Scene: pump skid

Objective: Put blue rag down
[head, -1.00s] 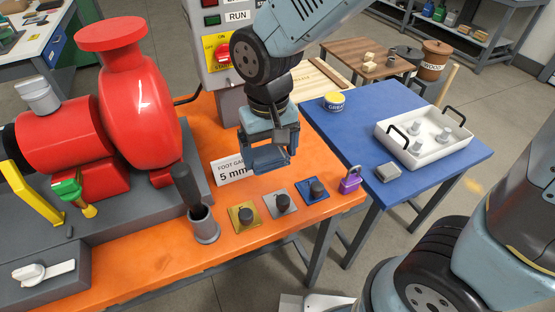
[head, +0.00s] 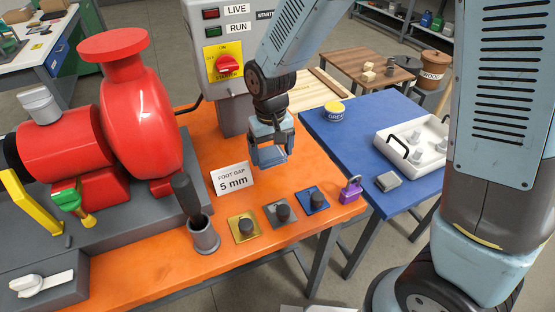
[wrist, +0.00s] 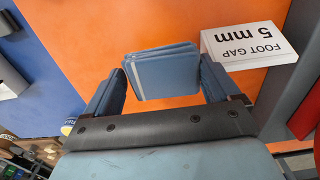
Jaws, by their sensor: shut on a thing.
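The blue rag (wrist: 165,72) is a folded, flat blue cloth with a pale stripe along one side. It sits between the two fingers of my gripper (wrist: 163,82) in the wrist view. In the head view my gripper (head: 271,158) is shut on the rag (head: 271,155) above the orange bench top (head: 225,255), to the right of the "FOOT GAP 5 mm" card (head: 232,179). I cannot tell whether the rag touches the bench.
A red pump (head: 140,120) stands at left. A blue table (head: 350,140) at right holds a grease tin (head: 333,110) and a white tray (head: 437,135).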

